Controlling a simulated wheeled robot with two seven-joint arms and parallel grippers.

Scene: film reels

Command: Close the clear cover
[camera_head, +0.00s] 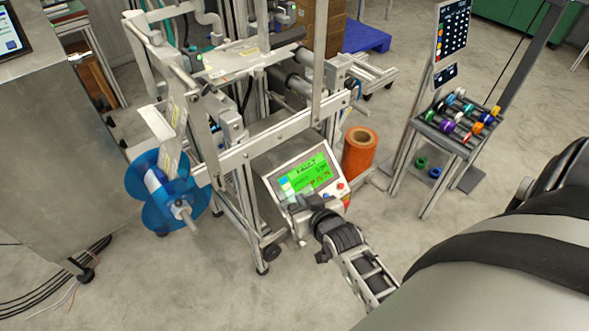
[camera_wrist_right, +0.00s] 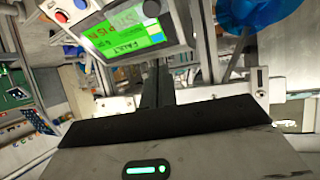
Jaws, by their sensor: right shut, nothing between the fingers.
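The machine (camera_head: 270,130) has a metal frame with rollers. A thin pale panel (camera_head: 246,62) with a small label lies roughly level at its top; it looks like the clear cover, but its see-through edges are hard to make out. My right gripper (camera_head: 298,218) is shut and empty, in front of the lower part of the control box, well below that panel. Whether it touches the box I cannot tell. The right wrist view shows the dark gripper body and the green screen (camera_wrist_right: 122,37), not the panel. My left gripper is out of view.
The control box screen (camera_head: 305,175) reads FAULT, with buttons beside it. A blue reel (camera_head: 140,195) sits on the machine's left. A rack of coloured spools (camera_head: 462,118) is at right. Floor in front is clear.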

